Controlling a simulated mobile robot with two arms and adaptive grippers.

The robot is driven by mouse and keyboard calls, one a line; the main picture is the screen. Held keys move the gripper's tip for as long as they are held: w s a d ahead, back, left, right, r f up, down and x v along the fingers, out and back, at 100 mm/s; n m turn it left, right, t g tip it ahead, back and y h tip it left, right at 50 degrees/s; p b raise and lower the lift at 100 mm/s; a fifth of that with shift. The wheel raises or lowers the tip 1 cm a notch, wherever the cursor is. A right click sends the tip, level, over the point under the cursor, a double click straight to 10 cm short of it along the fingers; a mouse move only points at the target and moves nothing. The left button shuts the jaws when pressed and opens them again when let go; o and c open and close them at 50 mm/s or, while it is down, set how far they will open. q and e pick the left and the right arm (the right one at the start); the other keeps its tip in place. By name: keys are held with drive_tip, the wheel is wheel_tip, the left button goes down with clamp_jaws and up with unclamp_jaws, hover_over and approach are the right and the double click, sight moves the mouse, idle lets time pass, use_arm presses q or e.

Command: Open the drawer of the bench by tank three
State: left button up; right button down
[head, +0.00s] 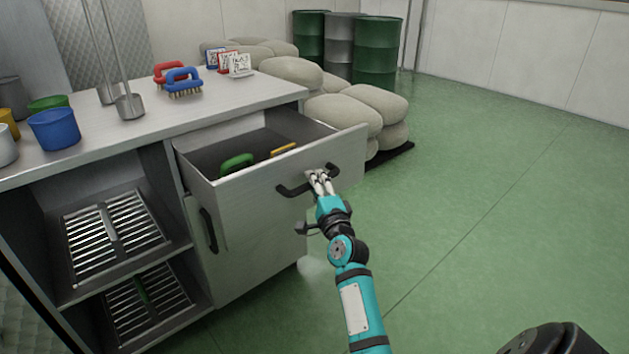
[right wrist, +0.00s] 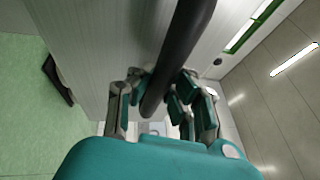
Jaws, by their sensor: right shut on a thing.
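The bench (head: 250,91) is grey metal, with its drawer (head: 245,188) pulled well out towards me. A green object (head: 237,163) and a yellow object (head: 284,150) lie in the drawer. My right gripper (head: 319,178) is shut on the dark bar handle (head: 295,191) of the drawer front. In the right wrist view the handle (right wrist: 178,60) runs between the fingers, with the drawer front (right wrist: 100,45) behind it. My left gripper does not show.
Buckets (head: 54,128), brushes (head: 183,82) and small cards (head: 240,65) stand on the bench top. A closed cupboard door with a handle (head: 208,230) is below the drawer, beside open shelves (head: 113,238). Sacks (head: 345,115) and drums (head: 377,50) stand behind. The green floor at right is clear.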

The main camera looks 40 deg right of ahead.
drive_tip(key=shift+a+f, duration=0.1)
drive_tip(key=shift+f, duration=0.1)
drive_tip(key=c, duration=1.2)
unclamp_jaws()
drive_tip(key=shift+r, duration=0.1)
drive_tip(key=v, duration=1.2)
